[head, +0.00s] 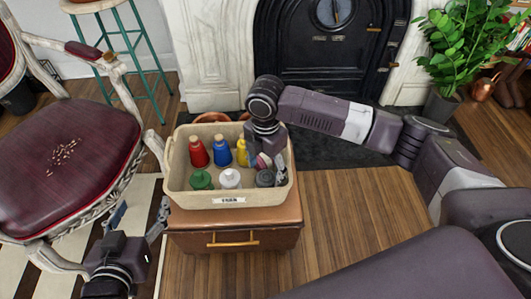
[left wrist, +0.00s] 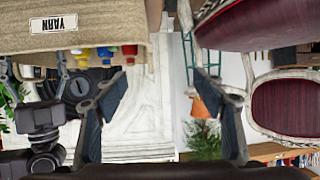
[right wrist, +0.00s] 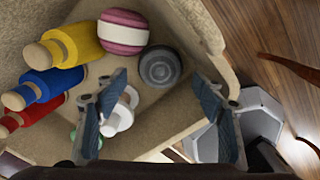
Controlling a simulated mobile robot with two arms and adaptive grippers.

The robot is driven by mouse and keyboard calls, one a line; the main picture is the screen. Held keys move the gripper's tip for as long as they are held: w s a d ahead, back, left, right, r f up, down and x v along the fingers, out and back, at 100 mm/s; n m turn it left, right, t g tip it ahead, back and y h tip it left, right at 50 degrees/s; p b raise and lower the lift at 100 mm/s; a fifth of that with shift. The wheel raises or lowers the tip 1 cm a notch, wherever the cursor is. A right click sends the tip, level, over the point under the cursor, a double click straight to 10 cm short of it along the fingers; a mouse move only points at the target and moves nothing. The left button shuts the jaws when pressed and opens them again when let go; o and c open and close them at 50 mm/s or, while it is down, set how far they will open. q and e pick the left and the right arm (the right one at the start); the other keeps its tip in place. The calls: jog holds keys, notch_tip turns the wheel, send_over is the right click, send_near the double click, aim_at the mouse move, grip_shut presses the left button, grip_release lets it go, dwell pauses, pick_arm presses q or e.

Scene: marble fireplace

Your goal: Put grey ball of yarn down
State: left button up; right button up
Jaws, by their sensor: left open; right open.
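The grey ball of yarn (head: 265,178) sits in the front right corner of the beige yarn basket (head: 226,200). In the right wrist view the grey ball (right wrist: 160,67) shows whole, beyond and between the open fingertips, with no finger closed on it. My right gripper (head: 273,163) is open over the basket's right end, one finger near the white spool (right wrist: 122,112). A pink-and-white striped ball (right wrist: 123,32) lies beside the grey ball. My left gripper (head: 138,218) is open and empty, left of the basket and lower than it; it also shows in the left wrist view (left wrist: 160,82).
The basket stands on a brown leather-topped cabinet (head: 235,240). It also holds red (head: 198,153), blue (head: 222,152), yellow (head: 241,153) and green (head: 201,180) spools. A carved chair (head: 65,155) is close on the left. Wooden floor is clear at front right.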

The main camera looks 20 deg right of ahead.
aim_at(266, 177)
notch_tip(266, 177, up, 6)
jog(key=shift+f+p, duration=0.2)
jog(key=shift+p, duration=0.6)
jog(key=shift+r, duration=0.25)
pick_arm(q)
jog(key=s+a+f+g+y, duration=0.1)
jog(key=s+a+f+g, duration=0.2)
jog(key=s+f+g, duration=0.2)
notch_tip(266, 177, down, 3)
jog(key=s, duration=0.3)
jog(key=shift+r+y, duration=0.2)
jog(key=shift+y, duration=0.1)
pick_arm(e)
jog(key=shift+s+f, duration=0.1)
